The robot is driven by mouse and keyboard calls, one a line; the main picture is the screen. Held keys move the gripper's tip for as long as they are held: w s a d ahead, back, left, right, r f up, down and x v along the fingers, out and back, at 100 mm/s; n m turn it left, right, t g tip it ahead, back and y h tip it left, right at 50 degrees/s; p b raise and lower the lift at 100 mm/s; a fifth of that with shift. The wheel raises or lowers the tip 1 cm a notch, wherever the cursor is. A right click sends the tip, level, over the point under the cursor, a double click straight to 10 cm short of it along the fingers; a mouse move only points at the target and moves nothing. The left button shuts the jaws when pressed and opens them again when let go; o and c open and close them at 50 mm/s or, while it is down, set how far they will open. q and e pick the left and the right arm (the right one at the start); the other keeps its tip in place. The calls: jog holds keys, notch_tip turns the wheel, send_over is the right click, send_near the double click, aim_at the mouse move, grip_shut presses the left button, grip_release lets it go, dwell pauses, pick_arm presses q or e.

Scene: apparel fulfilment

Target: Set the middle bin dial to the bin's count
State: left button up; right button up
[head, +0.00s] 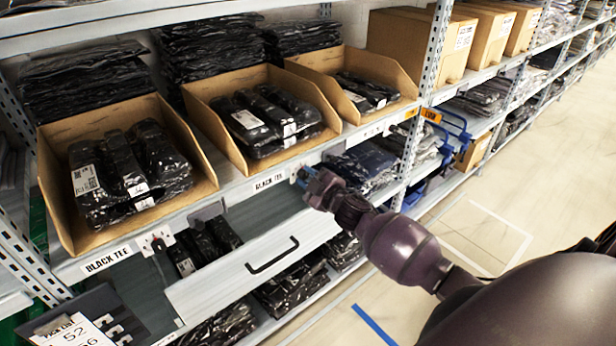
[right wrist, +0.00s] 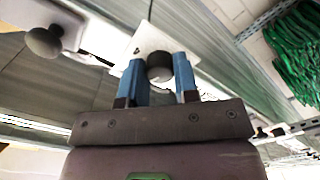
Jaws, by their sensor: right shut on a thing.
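The middle bin (head: 197,102) is an open cardboard tray on the shelf, holding several black bagged garments (head: 270,125). Below it, the shelf edge carries a "BLACK TEE" label (head: 270,182). My right gripper (head: 304,176) is at the shelf edge just right of that label. In the right wrist view, its two blue fingers (right wrist: 160,75) are closed on the sides of a black round dial knob (right wrist: 159,66), the middle bin dial, on a white plate (right wrist: 143,42). The dial is hidden by the gripper in the head view, and its setting cannot be read. My left gripper is not in view.
The left bin (head: 70,226) and right bin (head: 318,62) flank the middle one. The left bin's dial plate (head: 156,240) is on the shelf edge. A drawer-like panel with a black handle (head: 272,256) sits below. A pick list (head: 72,333) is at bottom left. Clear floor (head: 480,225) lies right.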

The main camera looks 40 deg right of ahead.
jog(key=shift+n, duration=1.5)
jog(key=o, duration=0.9)
jog(key=s, duration=1)
jog(key=shift+s+d, duration=0.4)
jog(key=shift+d, duration=0.1)
